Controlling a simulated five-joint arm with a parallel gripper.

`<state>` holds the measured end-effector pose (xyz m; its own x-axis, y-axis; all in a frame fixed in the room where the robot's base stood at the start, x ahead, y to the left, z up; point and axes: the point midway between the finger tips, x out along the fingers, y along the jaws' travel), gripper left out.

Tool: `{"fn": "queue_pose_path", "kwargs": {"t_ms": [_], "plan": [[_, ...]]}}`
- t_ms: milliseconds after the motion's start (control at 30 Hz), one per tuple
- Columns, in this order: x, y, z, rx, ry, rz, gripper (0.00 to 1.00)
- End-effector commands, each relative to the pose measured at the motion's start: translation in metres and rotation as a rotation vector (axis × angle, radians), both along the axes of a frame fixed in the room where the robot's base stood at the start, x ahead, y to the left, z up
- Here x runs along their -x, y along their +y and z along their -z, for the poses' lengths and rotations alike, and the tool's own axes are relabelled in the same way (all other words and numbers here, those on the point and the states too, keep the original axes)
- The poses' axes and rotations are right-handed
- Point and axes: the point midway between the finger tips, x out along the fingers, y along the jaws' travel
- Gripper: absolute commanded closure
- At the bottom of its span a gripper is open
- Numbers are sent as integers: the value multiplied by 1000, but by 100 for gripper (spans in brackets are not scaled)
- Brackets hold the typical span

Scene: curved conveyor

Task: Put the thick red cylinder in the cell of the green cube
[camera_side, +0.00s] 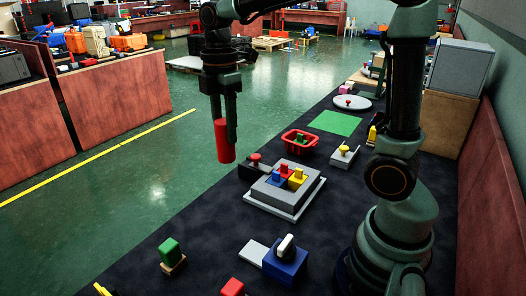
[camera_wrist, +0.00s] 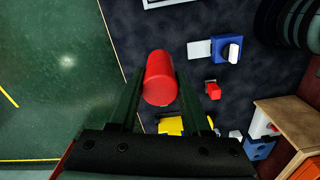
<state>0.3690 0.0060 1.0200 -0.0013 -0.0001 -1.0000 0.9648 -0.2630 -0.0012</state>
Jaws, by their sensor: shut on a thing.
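My gripper (camera_side: 228,128) is shut on a thick red cylinder (camera_side: 224,146), which hangs roughly upright, raised above the dark table. In the wrist view the cylinder (camera_wrist: 159,78) sits between the two fingers of my gripper (camera_wrist: 160,90). A green cube (camera_side: 169,250) rests on a small brown base near the front left of the table in the side view. Another small green piece (camera_side: 301,137) shows inside a red basket. I cannot tell which cell belongs to a green cube; no divided tray is clear in either view.
A grey stepped box (camera_side: 285,197) with blue, red and yellow blocks stands mid-table. Near it are the red basket (camera_side: 311,142) and a yellow-knobbed piece (camera_side: 344,152). A blue switch box (camera_side: 285,268) and a red block (camera_side: 232,287) are nearer. A green mat (camera_side: 335,123) lies farther back.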

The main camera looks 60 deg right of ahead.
Motion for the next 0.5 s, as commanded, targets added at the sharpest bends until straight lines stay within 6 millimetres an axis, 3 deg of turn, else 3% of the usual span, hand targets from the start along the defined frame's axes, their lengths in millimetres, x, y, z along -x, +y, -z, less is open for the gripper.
{"fn": "queue_pose_path", "kwargs": {"t_ms": [167, 300, 500], "plan": [[11, -44, -8, 0, -4, 95, 100], [32, -91, -10, 0, -3, 201, 100], [64, -141, -13, 0, -3, 325, 100]]}}
